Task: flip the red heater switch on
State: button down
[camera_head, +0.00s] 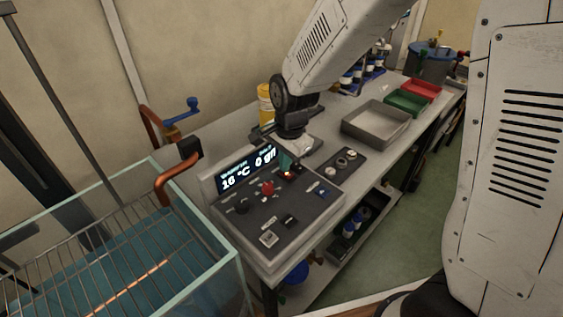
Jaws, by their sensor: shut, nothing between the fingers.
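The control panel (262,222) is a dark sloped box on the near end of the bench, with a lit display (246,170) reading about 16 °C. A small red switch (288,176) with an orange glow sits near the panel's upper edge. Its labels are too small to read, and I cannot tell its position surely. A round red knob (267,187) stands to its left.
A glass tank (238,268) with a wire rack and blue water stands at the left. A copper pipe with a blue-handled valve (192,104) rises behind it. A grey tray (372,122), green bin (408,102) and red bin (421,88) lie further along the bench.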

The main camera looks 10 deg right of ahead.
jog(key=shift+s, duration=0.15)
jog(key=shift+s+d+r, duration=0.2)
jog(key=shift+s+d, duration=0.15)
jog(key=shift+s, duration=0.15)
notch_tip(320, 180, up, 14)
jog(key=w+a, duration=0.1)
jog(key=shift+w, duration=0.4)
jog(key=shift+a+f, duration=0.1)
